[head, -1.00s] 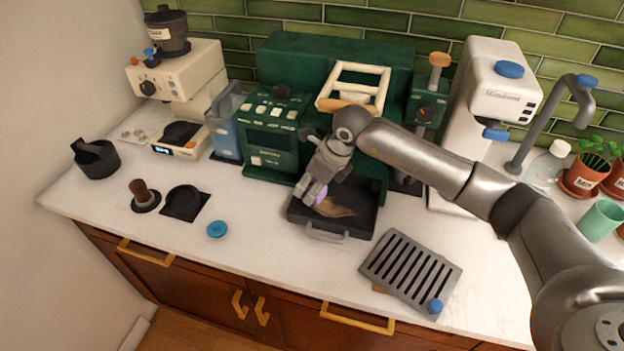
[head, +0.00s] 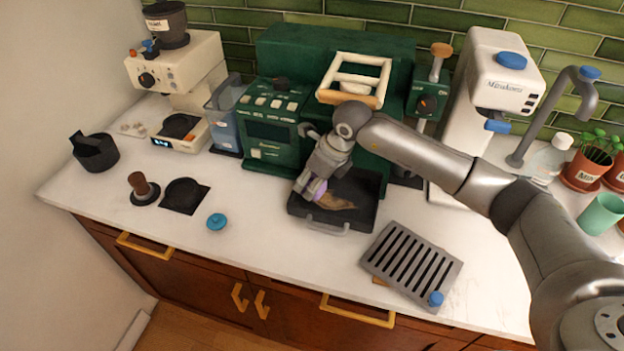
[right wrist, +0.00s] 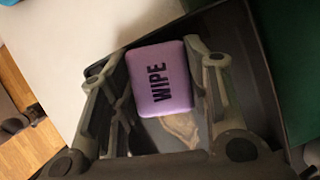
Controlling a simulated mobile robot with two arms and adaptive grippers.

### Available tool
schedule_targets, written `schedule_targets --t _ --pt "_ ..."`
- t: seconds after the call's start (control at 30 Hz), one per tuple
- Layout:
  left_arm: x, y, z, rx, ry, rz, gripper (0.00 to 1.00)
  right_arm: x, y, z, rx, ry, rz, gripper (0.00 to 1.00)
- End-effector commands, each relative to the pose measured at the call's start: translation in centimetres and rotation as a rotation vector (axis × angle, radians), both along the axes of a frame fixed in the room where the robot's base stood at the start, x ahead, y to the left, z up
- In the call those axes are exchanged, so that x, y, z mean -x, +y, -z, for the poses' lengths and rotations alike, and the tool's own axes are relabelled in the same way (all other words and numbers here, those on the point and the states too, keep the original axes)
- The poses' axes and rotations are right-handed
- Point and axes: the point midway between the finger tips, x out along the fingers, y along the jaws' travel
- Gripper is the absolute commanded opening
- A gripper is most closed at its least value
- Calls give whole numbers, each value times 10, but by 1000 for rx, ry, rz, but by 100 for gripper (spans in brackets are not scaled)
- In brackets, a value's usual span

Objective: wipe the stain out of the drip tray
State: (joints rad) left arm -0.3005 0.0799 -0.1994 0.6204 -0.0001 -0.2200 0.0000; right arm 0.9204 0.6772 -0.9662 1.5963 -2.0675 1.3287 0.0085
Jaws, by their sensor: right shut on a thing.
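The drip tray (head: 357,222) is dark and shallow, with a front handle, and sits before the green coffee machine. A tan-brown stain (head: 336,203) lies on its floor; it also shows in the right wrist view (right wrist: 183,131) beside the sponge. My right gripper (head: 308,188) reaches down into the left part of the tray. It is shut on a purple sponge marked WIPE (right wrist: 161,78), with a finger on each side. Whether the sponge touches the tray floor is hard to tell. My left gripper is not in view.
A slotted grey grate (head: 410,262) with a blue knob lies on the counter at the front right. A blue lid (head: 216,221) lies left of the tray. A white machine (head: 470,150) stands to the right.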

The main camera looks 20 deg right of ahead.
Motion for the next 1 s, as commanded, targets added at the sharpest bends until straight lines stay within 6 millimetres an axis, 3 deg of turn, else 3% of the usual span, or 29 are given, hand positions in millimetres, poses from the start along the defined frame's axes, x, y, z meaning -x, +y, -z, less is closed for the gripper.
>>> schedule_targets --t 0.37,0.8,1.0 --pt "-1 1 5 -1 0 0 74 0 -1 6 0 0 1 20" --pt "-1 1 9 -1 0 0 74 19 -30 5 0 -1 1 20" --pt "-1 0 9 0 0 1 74 23 -34 5 0 0 0 20"
